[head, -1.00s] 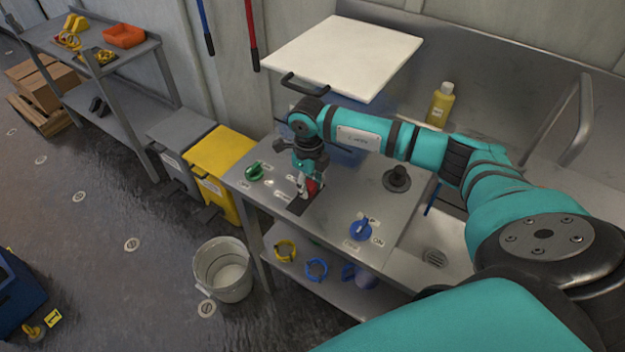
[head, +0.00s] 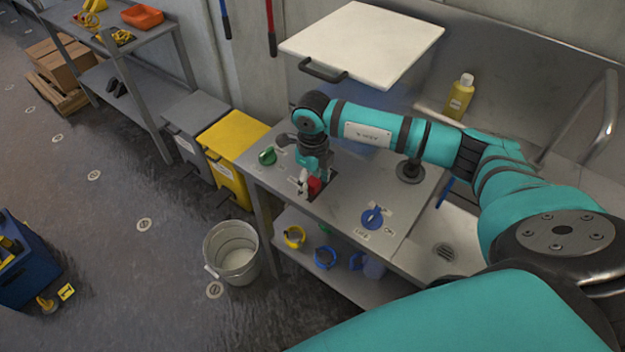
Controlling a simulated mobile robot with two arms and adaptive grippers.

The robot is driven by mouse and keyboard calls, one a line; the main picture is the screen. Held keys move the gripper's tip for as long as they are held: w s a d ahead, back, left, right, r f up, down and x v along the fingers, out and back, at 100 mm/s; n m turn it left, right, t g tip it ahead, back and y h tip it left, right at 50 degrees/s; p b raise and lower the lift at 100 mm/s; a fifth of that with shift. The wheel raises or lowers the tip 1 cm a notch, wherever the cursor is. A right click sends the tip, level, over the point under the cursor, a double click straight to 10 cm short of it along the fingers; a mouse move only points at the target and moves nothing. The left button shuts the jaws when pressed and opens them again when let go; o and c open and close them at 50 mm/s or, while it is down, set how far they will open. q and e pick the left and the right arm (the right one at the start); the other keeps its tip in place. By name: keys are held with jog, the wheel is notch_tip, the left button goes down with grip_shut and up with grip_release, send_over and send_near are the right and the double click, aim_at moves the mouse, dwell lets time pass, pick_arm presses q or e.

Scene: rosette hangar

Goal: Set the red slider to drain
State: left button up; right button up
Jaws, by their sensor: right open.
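The red slider (head: 315,185) sits in a dark slot on the steel counter (head: 343,208), left of the sink. My right gripper (head: 308,186) points down at the slider, with its fingers open at or beside the red knob. Whether they touch it, I cannot tell. The gripper and wrist hide part of the slider and the labels around it, so its setting cannot be read. My left gripper is not in view.
A green knob (head: 267,156) is left of the slider and a blue knob (head: 372,217) right of it. A raised white lid (head: 365,40) is behind my arm. A yellow bottle (head: 459,96) stands by the sink. A bucket (head: 232,254) stands on the floor.

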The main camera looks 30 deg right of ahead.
aim_at(312, 181)
notch_tip(312, 181, up, 12)
dwell(0.4)
dwell(0.4)
